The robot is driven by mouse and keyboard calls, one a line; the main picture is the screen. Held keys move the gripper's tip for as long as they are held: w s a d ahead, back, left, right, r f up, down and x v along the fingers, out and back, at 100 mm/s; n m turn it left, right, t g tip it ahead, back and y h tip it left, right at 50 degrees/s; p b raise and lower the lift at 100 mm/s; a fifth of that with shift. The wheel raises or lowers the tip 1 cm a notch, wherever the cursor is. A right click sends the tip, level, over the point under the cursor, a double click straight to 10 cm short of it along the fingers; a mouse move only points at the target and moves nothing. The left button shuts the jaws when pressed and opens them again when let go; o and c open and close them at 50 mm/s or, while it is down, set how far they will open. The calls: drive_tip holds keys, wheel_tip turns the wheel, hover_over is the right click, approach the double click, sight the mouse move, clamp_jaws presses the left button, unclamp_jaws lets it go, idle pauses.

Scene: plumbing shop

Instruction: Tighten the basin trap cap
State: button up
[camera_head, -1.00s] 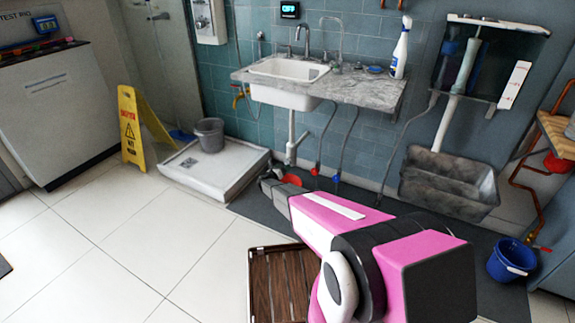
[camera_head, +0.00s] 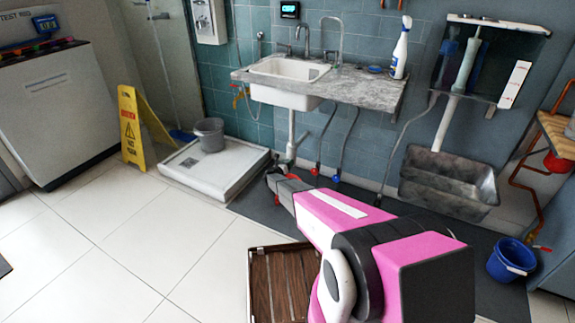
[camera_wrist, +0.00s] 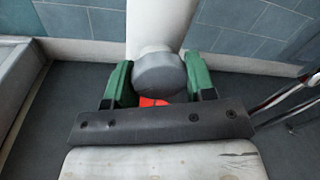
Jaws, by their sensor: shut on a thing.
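The basin (camera_head: 288,92) is set in a grey marble counter, with a white drain pipe (camera_head: 291,128) below it. In the wrist view, a round grey trap cap (camera_wrist: 160,74) sits at the lower end of the white trap pipe (camera_wrist: 160,25). My gripper (camera_wrist: 159,82) is shut on the cap, one green finger on each side. In the head view, my gripper (camera_head: 275,180) is low by the foot of the drain pipe, and my arm hides most of the cap. A red thing (camera_wrist: 150,101) shows just below the cap.
A white shower tray (camera_head: 215,178) with a grey bucket (camera_head: 209,134) is left of the pipe. Red-ended and blue-ended hoses hang to the right. A metal trough (camera_head: 448,185), wooden slatted mat (camera_head: 278,285) and blue bucket (camera_head: 511,259) stand nearby.

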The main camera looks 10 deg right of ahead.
drive_tip(key=shift+m, duration=0.3)
drive_tip(key=shift+a+m+y, duration=0.1)
drive_tip(key=shift+m+y, duration=0.2)
drive_tip(key=shift+m, duration=2.2)
drive_tip(key=o, duration=0.9)
drive_tip(key=v, duration=1.1)
drive_tip(key=shift+w+r, duration=0.1)
drive_tip(key=shift+r, duration=0.05)
